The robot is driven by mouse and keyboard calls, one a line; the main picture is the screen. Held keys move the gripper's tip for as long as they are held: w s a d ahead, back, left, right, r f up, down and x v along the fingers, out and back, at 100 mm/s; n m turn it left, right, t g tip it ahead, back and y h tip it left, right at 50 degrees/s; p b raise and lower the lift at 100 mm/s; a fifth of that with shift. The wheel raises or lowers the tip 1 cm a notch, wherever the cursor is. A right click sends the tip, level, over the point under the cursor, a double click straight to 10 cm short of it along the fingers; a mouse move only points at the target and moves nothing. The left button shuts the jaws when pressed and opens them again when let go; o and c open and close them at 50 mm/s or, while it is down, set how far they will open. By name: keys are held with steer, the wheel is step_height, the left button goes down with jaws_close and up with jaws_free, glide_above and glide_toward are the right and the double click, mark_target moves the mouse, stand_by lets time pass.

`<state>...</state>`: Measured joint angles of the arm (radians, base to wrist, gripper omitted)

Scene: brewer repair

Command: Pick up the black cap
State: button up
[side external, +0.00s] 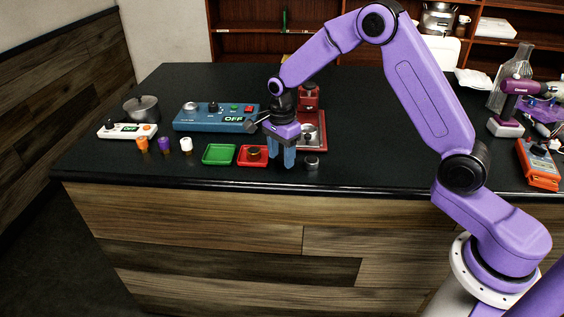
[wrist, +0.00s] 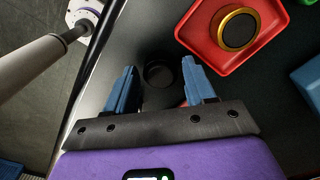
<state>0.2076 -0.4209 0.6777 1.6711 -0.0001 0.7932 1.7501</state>
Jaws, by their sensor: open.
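In the wrist view the black cap (wrist: 158,74) shows between and beyond the two blue fingertips (wrist: 158,68), faint against the dark counter. My gripper is open, points down and holds nothing. The fingers appear apart from the cap; their exact height above the counter is hard to tell.
A red tray (side external: 241,160) holds a gold-rimmed round part with a dark top (wrist: 237,29). A green tray (side external: 219,154) stands left of it. A red machine (side external: 321,146) stands behind the cap, and a blue control box (side external: 215,117) is farther back. The counter's front edge is close.

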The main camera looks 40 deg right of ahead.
steer(key=shift+f, duration=0.2)
steer(key=c, duration=0.9)
steer(key=shift+o, duration=0.2)
steer(key=shift+r, duration=0.1)
